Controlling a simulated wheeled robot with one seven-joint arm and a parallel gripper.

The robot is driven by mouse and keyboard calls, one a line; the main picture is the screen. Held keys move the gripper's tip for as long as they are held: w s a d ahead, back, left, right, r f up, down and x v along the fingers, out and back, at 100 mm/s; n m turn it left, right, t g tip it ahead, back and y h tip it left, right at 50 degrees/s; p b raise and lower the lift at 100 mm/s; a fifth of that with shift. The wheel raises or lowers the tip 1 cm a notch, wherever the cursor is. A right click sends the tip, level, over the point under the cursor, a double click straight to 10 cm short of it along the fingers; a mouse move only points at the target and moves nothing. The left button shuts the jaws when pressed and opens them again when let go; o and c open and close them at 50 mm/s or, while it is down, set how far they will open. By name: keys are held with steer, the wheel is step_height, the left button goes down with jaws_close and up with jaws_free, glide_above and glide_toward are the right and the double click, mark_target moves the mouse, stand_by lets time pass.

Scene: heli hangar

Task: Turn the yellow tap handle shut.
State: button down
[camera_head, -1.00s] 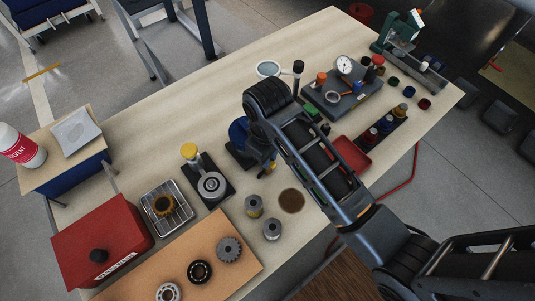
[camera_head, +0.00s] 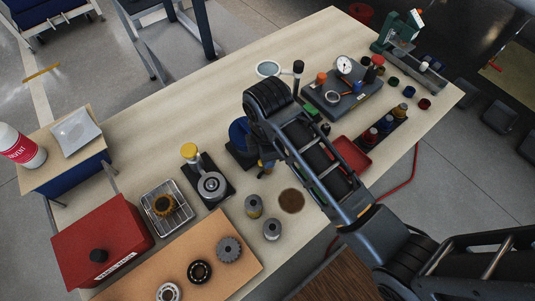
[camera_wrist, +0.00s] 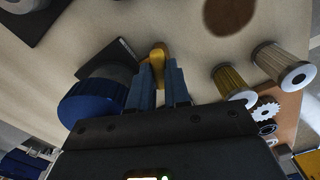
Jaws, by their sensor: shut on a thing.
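The yellow tap handle (camera_wrist: 157,57) shows in the wrist view between the two blue-grey fingers of my gripper (camera_wrist: 159,78). The fingers are shut on it, one on each side, and hide part of it. A round blue body with a grey end (camera_wrist: 92,100) stands just to its left. In the head view my arm hides most of the gripper and handle; the blue body (camera_head: 238,132) shows beside the arm on a dark base. A dark spot, perhaps a stain, (camera_head: 291,201) lies on the bench nearby.
Two small cylinders, one brassy (camera_head: 254,206) and one grey (camera_head: 272,230), stand close by on the bench (camera_head: 185,110). A yellow-capped fixture (camera_head: 211,186) is to the left. A red tray (camera_head: 352,156) and a dark block with a dial gauge (camera_head: 355,98) are to the right.

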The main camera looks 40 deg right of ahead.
steer(key=shift+n, duration=2.3)
steer(key=c, duration=1.1)
jaws_free()
steer(key=shift+r, duration=0.1)
